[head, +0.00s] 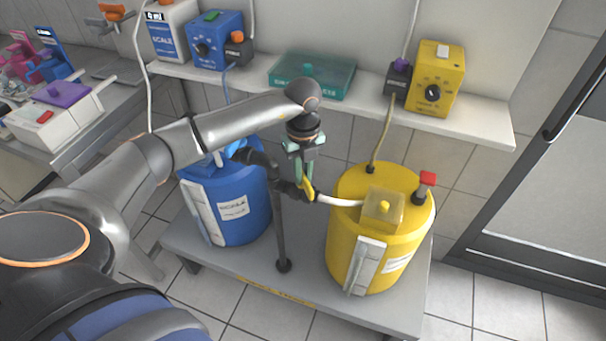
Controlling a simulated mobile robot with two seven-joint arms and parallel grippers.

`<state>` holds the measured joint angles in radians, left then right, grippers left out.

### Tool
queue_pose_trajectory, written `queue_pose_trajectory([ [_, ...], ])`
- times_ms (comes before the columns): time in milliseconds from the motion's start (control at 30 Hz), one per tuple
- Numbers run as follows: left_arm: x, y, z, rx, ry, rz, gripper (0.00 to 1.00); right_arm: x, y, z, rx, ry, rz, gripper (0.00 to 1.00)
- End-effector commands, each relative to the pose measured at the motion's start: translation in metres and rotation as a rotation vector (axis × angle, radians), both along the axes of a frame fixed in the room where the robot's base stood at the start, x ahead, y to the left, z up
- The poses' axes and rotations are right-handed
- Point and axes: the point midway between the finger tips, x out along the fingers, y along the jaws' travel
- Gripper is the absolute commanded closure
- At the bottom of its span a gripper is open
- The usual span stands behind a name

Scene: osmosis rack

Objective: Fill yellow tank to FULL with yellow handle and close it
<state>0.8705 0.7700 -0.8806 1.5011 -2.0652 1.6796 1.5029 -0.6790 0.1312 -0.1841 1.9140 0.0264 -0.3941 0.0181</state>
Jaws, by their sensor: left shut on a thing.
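The yellow tank (350,235) stands on the right of a low grey platform. It has a white level strip (365,267) on its front, a clear yellowish box (382,208) on top and a red-capped fitting (427,180). A white tube runs from a dark pipe fitting to the tank's top. The yellow handle (308,189) sits on that fitting, at the standing pipe left of the tank. My left gripper (304,178) reaches down from above and is shut on the yellow handle. The liquid level is too small to read. My right gripper is not in view.
A blue tank (238,215) stands left of the dark pipe (281,235). A wall shelf (365,105) above holds a yellow control box (436,78), a blue box (215,40) and a teal case (312,76). A side bench is at left.

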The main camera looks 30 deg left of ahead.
Motion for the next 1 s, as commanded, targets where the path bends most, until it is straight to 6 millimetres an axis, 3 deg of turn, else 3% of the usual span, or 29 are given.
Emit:
queue_pose_trajectory([
  [600, 0.0, 0.0, 0.0, -0.003, -0.002, -0.57, 1.0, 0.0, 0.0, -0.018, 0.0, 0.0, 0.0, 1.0],
  [1000, 0.0, -0.001, 0.0, -0.002, -0.001, -0.799, 1.0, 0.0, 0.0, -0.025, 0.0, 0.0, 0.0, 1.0],
])
